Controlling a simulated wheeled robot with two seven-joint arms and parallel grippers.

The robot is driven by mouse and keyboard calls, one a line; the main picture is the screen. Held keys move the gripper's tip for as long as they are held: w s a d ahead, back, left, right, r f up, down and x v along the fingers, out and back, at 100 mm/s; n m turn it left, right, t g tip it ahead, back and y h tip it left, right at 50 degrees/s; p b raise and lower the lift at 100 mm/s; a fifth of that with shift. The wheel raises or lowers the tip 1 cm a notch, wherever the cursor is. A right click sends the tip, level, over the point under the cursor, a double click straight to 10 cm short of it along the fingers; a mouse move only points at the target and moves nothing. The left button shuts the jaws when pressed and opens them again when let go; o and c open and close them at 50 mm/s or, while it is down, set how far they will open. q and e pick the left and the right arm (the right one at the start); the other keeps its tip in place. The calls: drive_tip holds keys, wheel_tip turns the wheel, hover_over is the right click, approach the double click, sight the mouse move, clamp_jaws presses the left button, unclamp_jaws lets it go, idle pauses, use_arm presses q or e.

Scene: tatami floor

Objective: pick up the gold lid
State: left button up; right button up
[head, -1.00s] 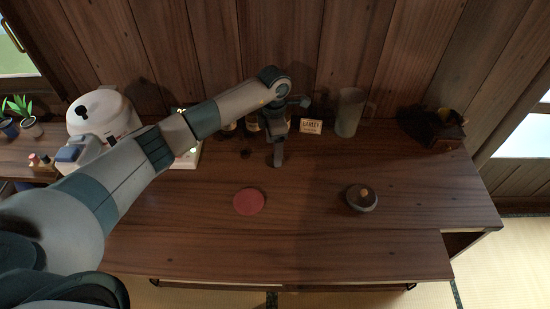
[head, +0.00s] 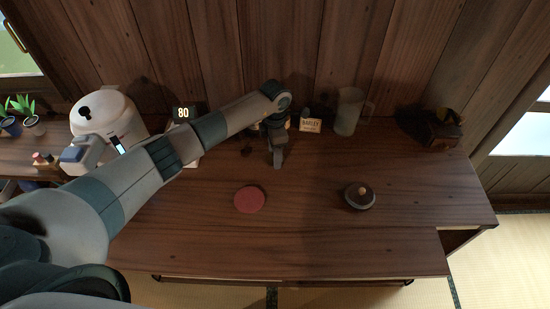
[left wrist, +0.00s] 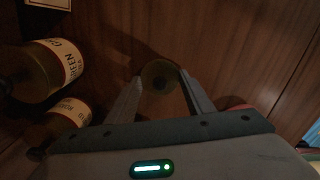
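In the left wrist view a small round dull-gold lid (left wrist: 160,75) with a dark centre lies between and just beyond the fingertips of my left gripper (left wrist: 161,77). The fingers are apart, one on each side of it; whether they touch its rim is hard to tell. In the head view my left gripper (head: 278,162) points down at the back-middle of the wooden table (head: 320,240). The lid cannot be made out there, behind or under the gripper. My right gripper is not in view.
Labelled bottles (left wrist: 50,70) stand close on the left in the wrist view. A BARLEY card (head: 311,125) and a clear mug (head: 348,112) stand right of the gripper. A red disc (head: 249,199) and a dark lidded pot (head: 359,196) lie nearer. The front is clear.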

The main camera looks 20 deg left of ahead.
use_arm(q)
drive_tip(key=c, duration=0.3)
drive_tip(key=shift+r, duration=0.1)
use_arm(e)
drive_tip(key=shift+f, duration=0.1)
